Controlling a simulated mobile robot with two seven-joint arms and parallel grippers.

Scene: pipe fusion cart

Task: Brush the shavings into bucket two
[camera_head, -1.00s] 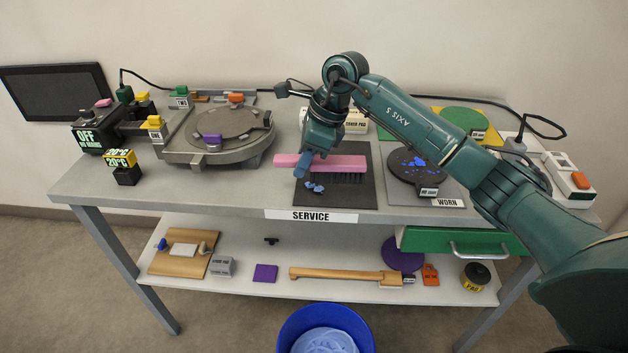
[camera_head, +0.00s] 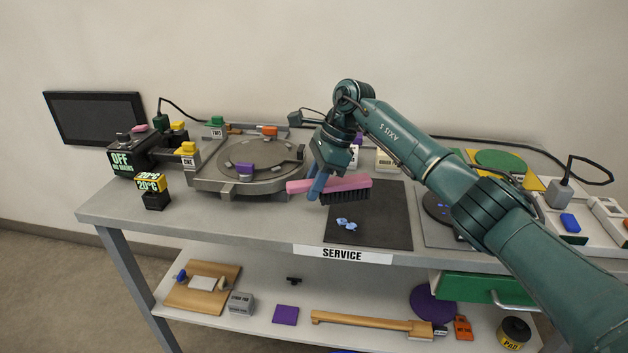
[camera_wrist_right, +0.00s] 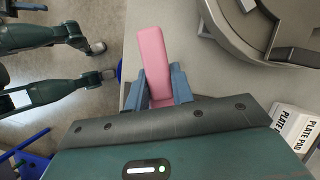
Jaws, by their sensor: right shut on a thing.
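My right gripper (camera_head: 317,186) is shut on the pink handle of a brush (camera_head: 348,183) with dark bristles. The brush is above the left back part of a dark mat (camera_head: 388,228), apparently clear of it, with its left end past the mat's edge. Several blue shavings (camera_head: 347,223) lie on the mat in front of the brush. In the right wrist view the pink brush (camera_wrist_right: 153,55) sits between the fingers of the right gripper (camera_wrist_right: 160,85). A blue bucket shows only as a rim sliver (camera_head: 345,351); its label is hidden. My left gripper does not show clearly.
A round clamp plate (camera_head: 262,160) stands left of the mat, close to the brush. A dark disc (camera_head: 436,205) with blue bits is to the right, partly behind my arm. The lower shelf (camera_head: 265,335) holds several items. A green drawer (camera_head: 470,287) is at the right.

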